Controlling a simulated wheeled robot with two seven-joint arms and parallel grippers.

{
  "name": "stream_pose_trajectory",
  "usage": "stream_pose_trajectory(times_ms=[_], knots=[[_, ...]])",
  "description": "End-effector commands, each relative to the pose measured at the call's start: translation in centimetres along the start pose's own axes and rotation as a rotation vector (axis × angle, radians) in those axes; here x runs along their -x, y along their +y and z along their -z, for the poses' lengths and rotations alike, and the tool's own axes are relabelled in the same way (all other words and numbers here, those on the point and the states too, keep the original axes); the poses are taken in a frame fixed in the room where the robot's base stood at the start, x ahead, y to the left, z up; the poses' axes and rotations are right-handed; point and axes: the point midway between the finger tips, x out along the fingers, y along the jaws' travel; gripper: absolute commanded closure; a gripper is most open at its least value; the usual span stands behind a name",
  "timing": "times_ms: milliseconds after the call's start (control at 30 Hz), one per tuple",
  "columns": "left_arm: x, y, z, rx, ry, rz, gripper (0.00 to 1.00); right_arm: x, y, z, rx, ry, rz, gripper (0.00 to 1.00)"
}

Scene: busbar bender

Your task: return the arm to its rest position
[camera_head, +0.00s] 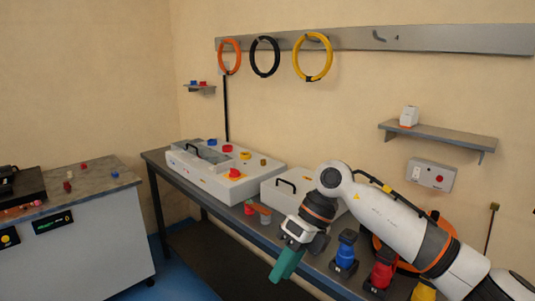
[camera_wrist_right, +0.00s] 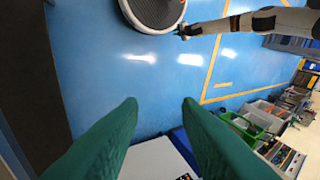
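My right arm (camera_head: 385,215) reaches in from the lower right of the head view, over the workbench. My right gripper (camera_head: 287,264) hangs at the bench's front edge, tilted down. In the right wrist view its two green fingers (camera_wrist_right: 161,103) stand wide apart with nothing between them. A white and black arm, which looks like my left arm (camera_wrist_right: 262,20), shows at the top of the right wrist view. Its dark end (camera_wrist_right: 184,32) is too small to read. No left arm shows in the head view.
The grey workbench (camera_head: 158,158) carries a white bending machine (camera_head: 205,178), a grey case (camera_head: 272,193), and blue (camera_head: 345,250) and red (camera_head: 382,270) tools near my forearm. A shelf (camera_head: 440,135) is above. Blue floor (camera_wrist_right: 85,75) lies below the gripper.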

Motion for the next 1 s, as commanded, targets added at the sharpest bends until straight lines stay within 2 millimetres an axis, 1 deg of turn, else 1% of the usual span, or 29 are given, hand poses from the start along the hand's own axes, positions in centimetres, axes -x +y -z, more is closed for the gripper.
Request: stream_pose_trajectory(times_ms=[33, 167, 267, 333, 367, 400, 467, 500, 567, 600, 667, 700, 767, 800, 833, 867, 900, 967, 1000], knots=[[0.0, 0.0, 0.1, 0.0, 0.001, 0.0, 0.83, -1.4, -0.1, 0.5, -0.025, 0.035, 0.085, 0.69], [0.0, -0.1, 0.6, 0.0, 0.008, 0.002, 0.83, -4.1, -0.3, 2.4, -0.114, 0.163, 0.322, 0.69], [0.0, -0.2, 0.9, 0.0, 0.012, 0.002, 0.83, -6.3, 0.4, 4.0, -0.251, 0.304, 0.553, 0.69], [0.0, -0.2, 0.9, 0.0, 0.012, 0.002, 0.83, -8.0, 2.1, 5.2, -0.406, 0.435, 0.736, 0.69], [0.0, -0.2, 0.9, 0.0, 0.012, 0.002, 0.83, -8.8, 3.3, 5.5, -0.488, 0.498, 0.812, 0.69], [0.0, -0.2, 0.9, 0.0, 0.012, 0.002, 0.83, -10.0, 5.3, 5.8, -0.61, 0.585, 0.907, 0.69], [0.1, -0.2, 0.9, 0.0, 0.012, 0.002, 0.83, -12.1, 9.0, 5.4, -0.814, 0.712, 1.028, 0.69], [0.1, -0.2, 0.9, 0.0, 0.012, 0.002, 0.83, -13.7, 11.6, 4.7, -0.95, 0.788, 1.088, 0.69], [0.1, -0.2, 0.9, 0.0, 0.013, 0.002, 0.83, -16.1, 15.1, 3.1, -1.135, 0.884, 1.144, 0.69], [0.1, -0.2, 0.9, 0.0, 0.013, 0.002, 0.83, -17.8, 17.1, 1.8, -1.252, 0.936, 1.17, 0.69], [0.1, -0.2, 0.9, 0.0, 0.013, 0.002, 0.83, -20.5, 20.0, -0.6, -1.42, 1.006, 1.191, 0.69], [0.1, -0.2, 0.9, 0.0, 0.013, 0.002, 0.83, -22.4, 21.7, -2.4, -1.53, 1.047, 1.196, 0.69], [0.1, -0.2, 0.9, 0.0, 0.013, 0.002, 0.83, -25.3, 23.8, -5.2, -1.686, 1.099, 1.192, 0.69], [0.1, -0.2, 0.9, 0.0, 0.013, 0.002, 0.83, -27.3, 25.1, -7.3, -1.789, 1.13, 1.182, 0.69], [0.1, -0.2, 0.9, 0.0, 0.013, 0.002, 0.83, -28.8, 25.9, -8.9, -1.864, 1.151, 1.172, 0.69], [0.1, -0.2, 0.9, 0.0, 0.013, 0.002, 0.83, -30.3, 26.6, -10.5, -1.939, 1.171, 1.16, 0.69], [0.1, -0.2, 0.9, 0.0, 0.013, 0.002, 0.83, -32.2, 27.3, -12.8, -2.037, 1.194, 1.139, 0.69], [0.1, -0.2, 0.9, 0.0, 0.013, 0.002, 0.83, -35.2, 28.1, -16.3, -2.18, 1.223, 1.1, 0.69], [0.1, -0.2, 0.9, 0.0, 0.012, 0.002, 0.83, -37.1, 28.4, -18.7, -2.274, 1.238, 1.069, 0.69]])
